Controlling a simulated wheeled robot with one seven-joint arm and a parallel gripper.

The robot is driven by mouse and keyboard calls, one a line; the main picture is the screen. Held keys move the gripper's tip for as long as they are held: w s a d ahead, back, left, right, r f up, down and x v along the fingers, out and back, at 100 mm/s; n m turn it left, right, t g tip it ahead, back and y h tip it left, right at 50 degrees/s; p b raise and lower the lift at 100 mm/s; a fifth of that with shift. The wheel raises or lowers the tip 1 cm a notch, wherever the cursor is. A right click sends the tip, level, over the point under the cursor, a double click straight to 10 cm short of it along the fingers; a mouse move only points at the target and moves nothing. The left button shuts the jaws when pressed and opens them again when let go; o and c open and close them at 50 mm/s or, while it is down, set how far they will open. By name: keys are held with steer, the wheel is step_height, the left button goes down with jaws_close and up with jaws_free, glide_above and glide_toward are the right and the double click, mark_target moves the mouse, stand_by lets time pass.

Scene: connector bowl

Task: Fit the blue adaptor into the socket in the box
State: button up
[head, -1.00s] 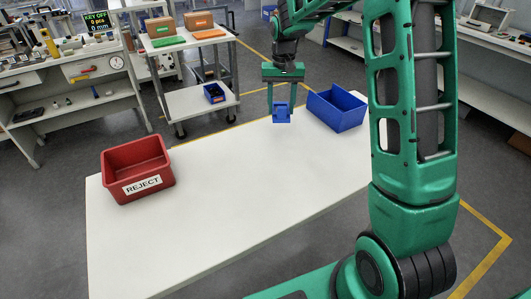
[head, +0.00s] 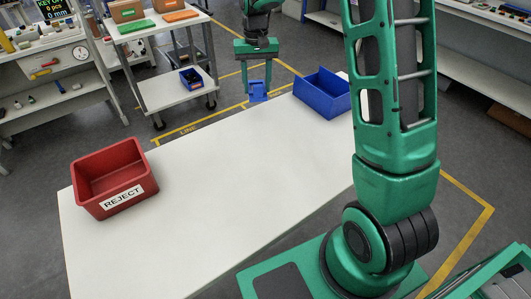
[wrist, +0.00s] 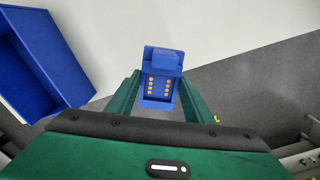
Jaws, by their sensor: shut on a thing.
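The blue adaptor (head: 258,93) is held upright between the fingers of my gripper (head: 256,84), near the table's far edge. In the wrist view my gripper (wrist: 160,98) is shut on the adaptor (wrist: 162,72), whose face shows two columns of gold contacts. An open blue box (head: 325,98) stands on the table to the right of the adaptor. In the wrist view the blue box (wrist: 45,60) is at the left, apart from the adaptor. No socket can be made out; the head view shows only part of the box's inside.
The white table (head: 210,165) is bare between the boxes. A red box labelled REJECT (head: 112,178) stands at its left end. A trolley (head: 160,97) with boxes and small trays stands behind, across a strip of floor.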

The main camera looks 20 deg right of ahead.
steer(key=s+a+r+n, duration=0.3)
steer(key=s+a+n, duration=0.2)
steer(key=s+a, duration=0.8)
steer(key=s+d+f, duration=0.1)
steer(key=d+f, duration=0.1)
steer(key=d, duration=0.1)
steer(key=s+d+f, duration=0.1)
steer(key=d+f, duration=0.1)
steer(key=d, duration=0.1)
steer(key=s+d+f, duration=0.1)
steer(key=d+f, duration=0.1)
steer(key=d, duration=0.2)
steer(key=shift+s+f, duration=0.15)
steer(key=shift+s, duration=0.2)
steer(key=shift+d+f, duration=0.1)
steer(key=shift+f, duration=2)
steer(key=o, duration=1.2)
